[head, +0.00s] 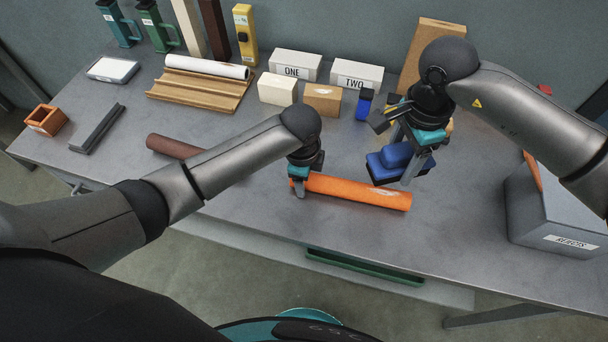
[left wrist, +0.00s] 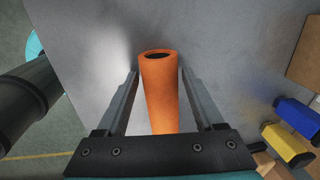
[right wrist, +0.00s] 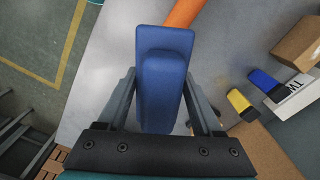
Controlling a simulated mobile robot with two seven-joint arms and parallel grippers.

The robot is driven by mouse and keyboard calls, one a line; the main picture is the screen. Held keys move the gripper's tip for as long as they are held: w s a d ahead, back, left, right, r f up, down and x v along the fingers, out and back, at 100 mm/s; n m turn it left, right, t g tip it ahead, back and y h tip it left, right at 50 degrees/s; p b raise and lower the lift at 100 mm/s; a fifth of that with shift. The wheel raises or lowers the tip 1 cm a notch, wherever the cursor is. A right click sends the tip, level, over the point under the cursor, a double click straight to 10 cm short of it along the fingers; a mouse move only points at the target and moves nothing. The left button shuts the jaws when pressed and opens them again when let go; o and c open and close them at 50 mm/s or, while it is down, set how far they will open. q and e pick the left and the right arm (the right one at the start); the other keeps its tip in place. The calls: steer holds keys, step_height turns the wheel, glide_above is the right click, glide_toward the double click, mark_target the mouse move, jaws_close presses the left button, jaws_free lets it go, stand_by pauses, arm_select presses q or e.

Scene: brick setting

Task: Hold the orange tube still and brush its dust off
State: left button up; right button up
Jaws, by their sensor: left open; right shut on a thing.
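The orange tube (head: 358,192) lies on the grey table near its front edge, with a pale dusty patch near its right end. My left gripper (head: 299,188) is at the tube's left end; in the left wrist view its open fingers stand on either side of the tube (left wrist: 161,95), with gaps visible. My right gripper (head: 408,160) is shut on a blue brush (head: 394,162) and holds it above and behind the tube's right part. In the right wrist view the blue brush (right wrist: 163,75) sits between the fingers, and the orange tube (right wrist: 184,12) shows beyond it.
A brown tube (head: 174,146) lies left, partly behind my left arm. Boxes marked ONE (head: 296,65) and TWO (head: 356,75) stand at the back. A grey REJECTS bin (head: 555,215) stands right. A wooden rack (head: 198,91) is back left. The table's front edge is close to the tube.

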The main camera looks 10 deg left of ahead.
arm_select(q)
steer(key=shift+f, duration=0.15)
jaws_close()
stand_by(0.5)
stand_by(1.0)
